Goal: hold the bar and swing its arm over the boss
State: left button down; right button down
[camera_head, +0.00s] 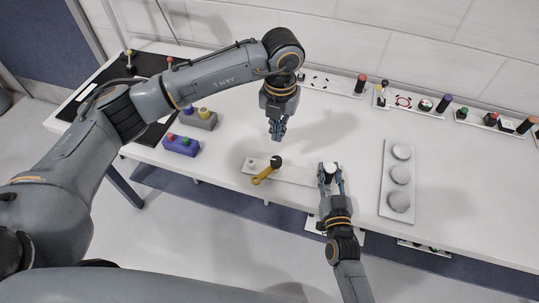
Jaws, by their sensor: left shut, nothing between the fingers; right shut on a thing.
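A pale bar (300,173) lies on the white table, with a white round post (329,168) at its right end. A yellow arm (263,176) with a black pivot (276,160) sits on the bar and points down and left, past its front edge. A small pale boss (251,163) shows near the bar's left end; the yellow arm is beside it, not over it. My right gripper (330,173) is shut on the bar at the post. My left gripper (277,134) is shut and empty, above the table behind the pivot, apart from the arm.
A purple button box (181,146) and a grey one (198,119) stand to the left. Panels with coloured cylinders (405,100) line the back, before the wall. The table's front edge is close to the bar.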

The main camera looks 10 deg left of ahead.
aim_at(266, 173)
pick_arm(q)
jog(key=s+d+f+n+y, duration=0.1)
jog(key=s+d+n, duration=0.1)
jog(key=s+n, duration=0.3)
jog(key=s+d+f+n+t+y, duration=0.1)
jog(key=s+f+n, duration=0.1)
jog(key=s+n, duration=0.4)
jog(key=shift+s+d+f+n+t, duration=0.2)
jog(key=shift+d+f+n+t, duration=0.15)
jog(key=shift+n, duration=0.15)
jog(key=shift+w+a+f, duration=0.6)
jog(key=shift+a+f, duration=0.3)
jog(key=shift+f, duration=0.7)
jog(key=shift+w+a+f, duration=0.65)
jog(key=shift+a+f, duration=0.25)
jog(key=shift+f, duration=0.7)
jog(key=shift+w+a+f, duration=0.6)
jog(key=shift+a+f, duration=0.3)
jog(key=shift+f, duration=0.7)
